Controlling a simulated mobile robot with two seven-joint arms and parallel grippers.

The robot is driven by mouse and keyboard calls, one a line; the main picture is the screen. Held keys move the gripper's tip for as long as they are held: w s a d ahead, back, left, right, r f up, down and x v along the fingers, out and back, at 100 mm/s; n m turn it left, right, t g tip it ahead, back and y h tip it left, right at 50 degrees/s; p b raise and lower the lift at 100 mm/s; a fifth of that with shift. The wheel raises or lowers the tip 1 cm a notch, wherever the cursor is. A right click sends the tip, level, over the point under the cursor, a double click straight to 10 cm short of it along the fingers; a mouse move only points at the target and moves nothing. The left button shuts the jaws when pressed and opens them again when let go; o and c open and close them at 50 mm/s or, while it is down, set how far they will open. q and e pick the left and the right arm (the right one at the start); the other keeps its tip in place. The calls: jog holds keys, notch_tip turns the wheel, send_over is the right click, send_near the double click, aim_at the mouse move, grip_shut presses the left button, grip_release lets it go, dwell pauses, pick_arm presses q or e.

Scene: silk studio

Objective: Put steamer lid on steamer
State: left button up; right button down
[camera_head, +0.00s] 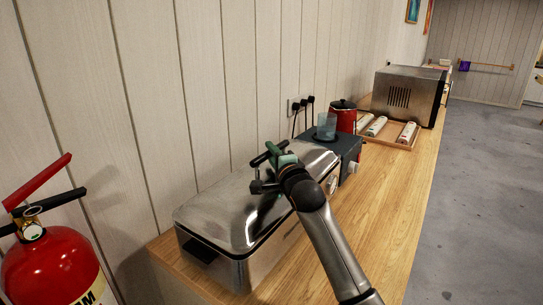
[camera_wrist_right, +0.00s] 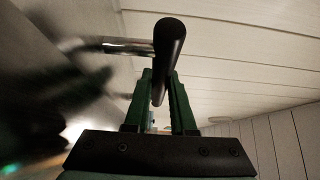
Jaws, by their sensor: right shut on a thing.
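The steamer (camera_head: 262,261) is a long metal box with a dark side handle, standing on the wooden counter. Its shiny domed lid (camera_head: 222,212) lies over the top of it; I cannot tell whether the lid is fully seated. My right gripper (camera_head: 272,160) is above the lid at its black bar handle. In the right wrist view the black handle (camera_wrist_right: 169,55) sits between the green fingers of my right gripper (camera_wrist_right: 161,100), which are shut on it. The far part of the lid is hidden behind my gripper and arm. My left gripper is not in view.
A red fire extinguisher (camera_head: 48,262) stands at the near left. Behind the steamer are a dark appliance with a clear cup (camera_head: 326,126), a red kettle (camera_head: 343,116), a wooden tray (camera_head: 402,145) with bottles, and a metal oven (camera_head: 408,94). The counter (camera_head: 400,190) is clear along its right side.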

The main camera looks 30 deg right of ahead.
jog(key=shift+f, duration=0.25)
jog(key=shift+f, duration=0.2)
jog(key=c, duration=0.8)
grip_release()
jog(key=shift+f, duration=0.15)
jog(key=shift+o, duration=0.2)
jog(key=shift+s+a+r, duration=0.1)
jog(key=shift+s+r, duration=0.05)
jog(key=shift+r, duration=0.05)
jog(key=p+v, duration=0.3)
jog(key=v, duration=0.7)
jog(key=shift+s+p, duration=0.35)
jog(key=shift+s+a, duration=0.1)
jog(key=shift+s, duration=0.45)
